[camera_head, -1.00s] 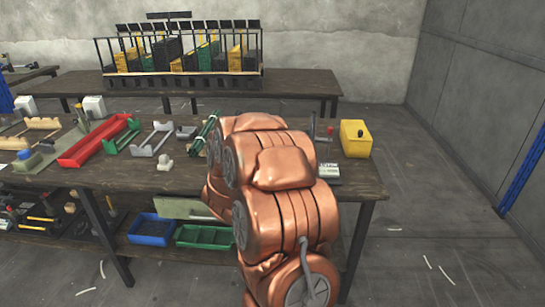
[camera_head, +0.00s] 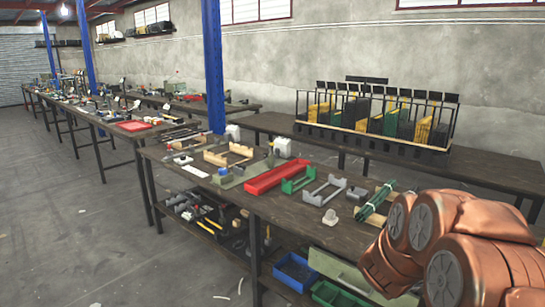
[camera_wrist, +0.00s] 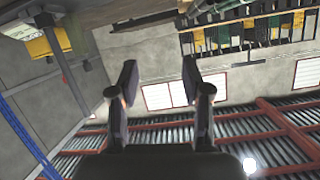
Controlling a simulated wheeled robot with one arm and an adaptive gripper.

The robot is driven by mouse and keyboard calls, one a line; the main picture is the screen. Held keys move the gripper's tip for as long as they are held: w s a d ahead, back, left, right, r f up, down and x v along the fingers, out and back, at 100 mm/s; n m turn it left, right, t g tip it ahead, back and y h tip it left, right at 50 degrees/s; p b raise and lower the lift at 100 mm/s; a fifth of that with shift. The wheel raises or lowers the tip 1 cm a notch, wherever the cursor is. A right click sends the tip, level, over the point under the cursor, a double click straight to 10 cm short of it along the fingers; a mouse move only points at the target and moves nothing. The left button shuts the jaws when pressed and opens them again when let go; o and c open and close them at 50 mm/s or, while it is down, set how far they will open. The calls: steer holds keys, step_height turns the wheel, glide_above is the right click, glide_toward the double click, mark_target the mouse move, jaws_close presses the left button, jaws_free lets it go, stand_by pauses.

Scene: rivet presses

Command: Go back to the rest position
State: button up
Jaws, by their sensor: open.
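My gripper (camera_wrist: 158,78) shows in the wrist view with its two dark fingers apart and nothing between them. Behind the fingers are the wall, windows and red roof beams, seen upside down. In the head view my copper-coloured arm (camera_head: 462,250) fills the lower right corner, over the right part of the workbench (camera_head: 330,232). The gripper itself is not visible in the head view.
On the workbench are a red tray (camera_head: 277,177), a green bracket (camera_head: 298,180), a grey bracket (camera_head: 323,190) and a bundle of green rods (camera_head: 376,200). A rack (camera_head: 376,120) stands on the rear table. A blue post (camera_head: 213,65) rises behind the bench. Open floor (camera_head: 90,220) lies left.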

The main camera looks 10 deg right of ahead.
steer(key=a+r+n+y+p, duration=0.3)
steer(key=a+n+y, duration=0.5)
steer(key=a, duration=1.4)
steer(key=s+a+r+n+g+y+p, duration=0.1)
steer(key=s+a+g+y+p, duration=0.3)
steer(key=s+a, duration=0.6)
steer(key=s+r+n+g+p, duration=0.1)
steer(key=s+r+g, duration=0.1)
steer(key=s, duration=1)
steer(key=s+r+n+g, duration=0.2)
steer(key=s+g, duration=0.2)
steer(key=s, duration=0.9)
steer(key=shift+d+n+h+p, duration=0.2)
steer(key=shift+n+h+p, duration=0.1)
steer(key=shift+p, duration=0.05)
steer(key=shift+r, duration=0.1)
